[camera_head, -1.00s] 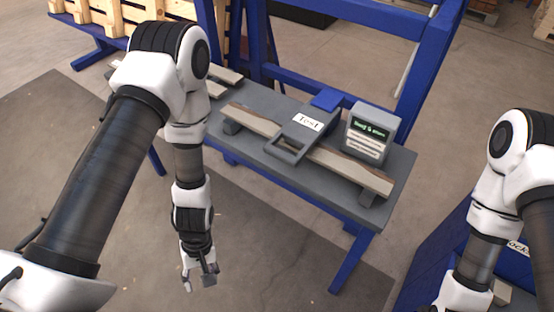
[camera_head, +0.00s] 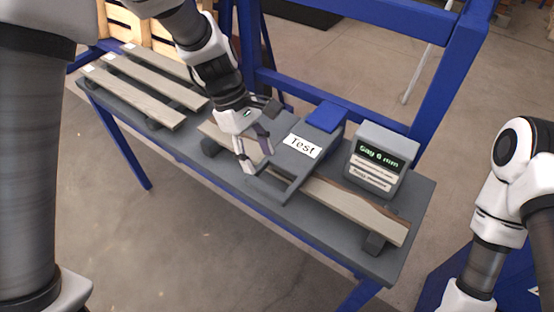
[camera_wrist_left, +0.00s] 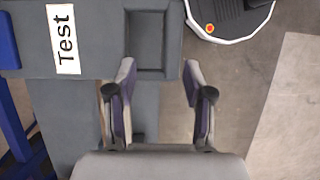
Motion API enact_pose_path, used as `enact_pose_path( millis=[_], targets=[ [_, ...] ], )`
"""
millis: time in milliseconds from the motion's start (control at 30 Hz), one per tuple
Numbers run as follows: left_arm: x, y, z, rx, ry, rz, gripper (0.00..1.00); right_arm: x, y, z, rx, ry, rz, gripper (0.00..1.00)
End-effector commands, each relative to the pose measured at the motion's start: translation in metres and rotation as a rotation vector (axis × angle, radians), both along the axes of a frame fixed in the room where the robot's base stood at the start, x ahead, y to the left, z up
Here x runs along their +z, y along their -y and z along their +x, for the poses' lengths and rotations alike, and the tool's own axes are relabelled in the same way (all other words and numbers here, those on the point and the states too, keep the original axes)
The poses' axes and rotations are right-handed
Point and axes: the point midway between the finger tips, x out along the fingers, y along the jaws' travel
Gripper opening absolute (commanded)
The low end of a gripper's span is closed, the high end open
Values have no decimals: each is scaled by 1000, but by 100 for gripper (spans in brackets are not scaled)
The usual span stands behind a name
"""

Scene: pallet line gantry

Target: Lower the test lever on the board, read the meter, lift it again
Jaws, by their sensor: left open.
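The test lever (camera_head: 284,163) is a grey arm with a white "Test" label and an open frame at its near end. It lies across a wooden board (camera_head: 345,203) resting on supports on the grey bench. It also shows in the left wrist view (camera_wrist_left: 97,61). My left gripper (camera_head: 258,158) is open and empty at the lever's handle end. In the left wrist view its fingers (camera_wrist_left: 158,72) stand to either side of the handle frame; contact cannot be told. The grey meter (camera_head: 379,160) has a lit green display reading "Sag", apparently 0 or 6 mm.
Several wooden boards (camera_head: 150,85) lie at the left of the bench (camera_head: 330,237). A blue frame (camera_head: 345,95) stands behind it. My right arm is at the right edge, its gripper out of view. Open floor lies in front of the bench.

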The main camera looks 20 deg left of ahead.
Motion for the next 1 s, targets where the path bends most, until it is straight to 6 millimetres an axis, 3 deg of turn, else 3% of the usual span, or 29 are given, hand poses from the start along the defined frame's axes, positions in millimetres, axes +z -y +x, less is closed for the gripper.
enact_pose_path(
  millis=[133, 433, 767, 900, 1000],
  targets=[
    [-13, 5, -3, -2, -3, 2, 52, -1, 0, -1, 0, -3, 0, 52],
    [-64, 24, -12, -2, -3, 3, 52, -5, 0, -1, 0, -3, 0, 52],
    [-71, 28, -12, -1, 1, 3, 52, -5, 0, -1, 0, -3, 0, 52],
    [-71, 27, -12, -1, 0, 2, 2, -5, 0, -1, 0, -3, 0, 52],
    [-71, 27, -13, -2, -1, 2, 0, -6, 0, -1, 0, -3, 0, 52]
  ],
)
